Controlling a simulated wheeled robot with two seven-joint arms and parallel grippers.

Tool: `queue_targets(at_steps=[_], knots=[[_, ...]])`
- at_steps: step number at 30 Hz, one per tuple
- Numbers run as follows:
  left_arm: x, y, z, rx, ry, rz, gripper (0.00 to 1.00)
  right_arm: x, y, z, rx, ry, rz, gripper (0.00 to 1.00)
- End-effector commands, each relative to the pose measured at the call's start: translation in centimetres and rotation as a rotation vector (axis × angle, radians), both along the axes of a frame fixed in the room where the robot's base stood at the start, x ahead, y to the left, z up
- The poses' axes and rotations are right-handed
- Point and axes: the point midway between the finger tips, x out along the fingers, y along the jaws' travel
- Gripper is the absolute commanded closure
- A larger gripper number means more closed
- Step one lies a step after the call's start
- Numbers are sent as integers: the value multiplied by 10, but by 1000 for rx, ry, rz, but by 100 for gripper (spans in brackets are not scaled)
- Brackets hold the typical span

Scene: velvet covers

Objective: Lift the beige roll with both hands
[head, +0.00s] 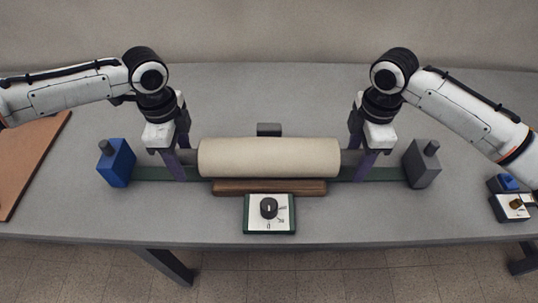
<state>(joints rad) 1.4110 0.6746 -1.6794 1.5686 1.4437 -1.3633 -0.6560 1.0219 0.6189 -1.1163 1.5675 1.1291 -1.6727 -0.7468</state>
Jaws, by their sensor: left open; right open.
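The beige roll (268,157) lies level, left to right, in the middle of the table. Dark grey end pieces stick out at both of its ends. My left gripper (176,172) points down at the roll's left end, with its fingers apart near the end piece. My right gripper (364,170) points down at the right end in the same way, also open. I cannot tell whether the fingers touch the end pieces. The underside of the roll is hidden.
A blue block (117,163) stands at left and a grey block (421,163) at right. A wooden bar (269,188) and a dial box (269,214) lie in front of the roll. A brown board (27,160) is far left, a small switch box (512,207) far right.

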Motion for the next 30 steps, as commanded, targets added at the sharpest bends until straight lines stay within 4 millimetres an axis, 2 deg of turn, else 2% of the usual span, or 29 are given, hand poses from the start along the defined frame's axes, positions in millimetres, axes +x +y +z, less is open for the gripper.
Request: queue_targets(at_steps=[4, 5, 13, 30], knots=[[0, 0, 0, 0, 0, 0, 49, 0, 0, 0, 0, 0, 0, 50], [0, 0, 0, 0, 0, 0, 53, 0, 0, 0, 0, 0, 0, 53], [0, 0, 1, 0, 0, 0, 98, 0, 0, 0, 1, 0, 0, 99], [0, 0, 1, 0, -1, 1, 100, 0, 0, 1, 1, -1, 0, 100]])
